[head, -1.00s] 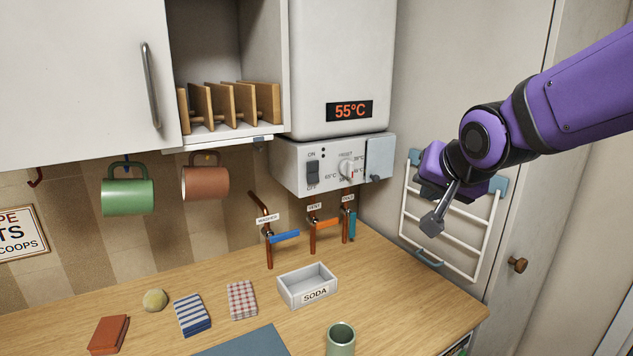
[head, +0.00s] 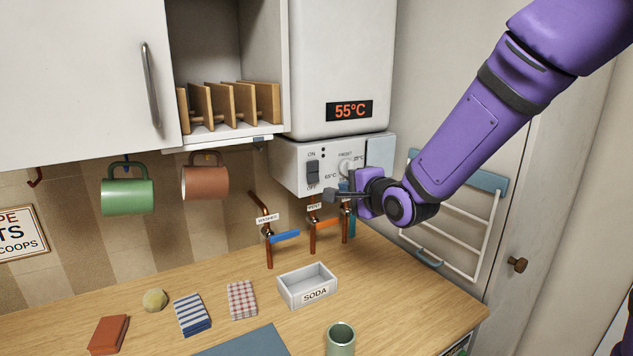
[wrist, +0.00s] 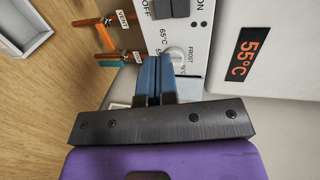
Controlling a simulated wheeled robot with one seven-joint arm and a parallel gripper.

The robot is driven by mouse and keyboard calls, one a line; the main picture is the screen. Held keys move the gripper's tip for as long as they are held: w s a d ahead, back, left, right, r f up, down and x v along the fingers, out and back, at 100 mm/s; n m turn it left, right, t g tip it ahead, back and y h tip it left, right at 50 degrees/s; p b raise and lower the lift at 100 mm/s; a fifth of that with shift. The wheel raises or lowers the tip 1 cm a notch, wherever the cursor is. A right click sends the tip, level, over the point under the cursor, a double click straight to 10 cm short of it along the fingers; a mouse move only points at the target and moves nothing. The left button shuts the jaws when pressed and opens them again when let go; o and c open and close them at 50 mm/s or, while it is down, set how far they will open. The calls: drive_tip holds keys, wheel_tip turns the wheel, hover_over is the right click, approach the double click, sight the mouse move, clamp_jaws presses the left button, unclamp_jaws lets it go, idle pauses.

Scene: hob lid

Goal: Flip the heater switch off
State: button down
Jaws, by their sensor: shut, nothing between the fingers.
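The heater switch (head: 312,173) is a dark grey rocker on the white control panel under the heater, between the ON and OFF labels. I cannot tell which way it is tipped. In the wrist view the switch (wrist: 170,8) is cut by the top edge, just beyond the fingertips. My gripper (head: 328,196) is shut and empty. Its tips are near the panel's lower edge, just below and right of the switch, and look apart from it. In the wrist view the blue fingers of my gripper (wrist: 155,62) lie together, pointing toward the switch.
The display (head: 349,110) reads 55°C. Below are copper pipes with a blue valve handle (head: 285,237) and an orange one (head: 327,222). A SODA tray (head: 307,287) stands on the counter.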

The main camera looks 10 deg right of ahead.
sight(312, 180)
drive_tip(key=shift+a, duration=0.1)
idle(0.3)
drive_tip(key=x, duration=1.4)
drive_tip(key=shift+w+a, duration=0.1)
drive_tip(key=shift+w, duration=0.05)
idle(0.3)
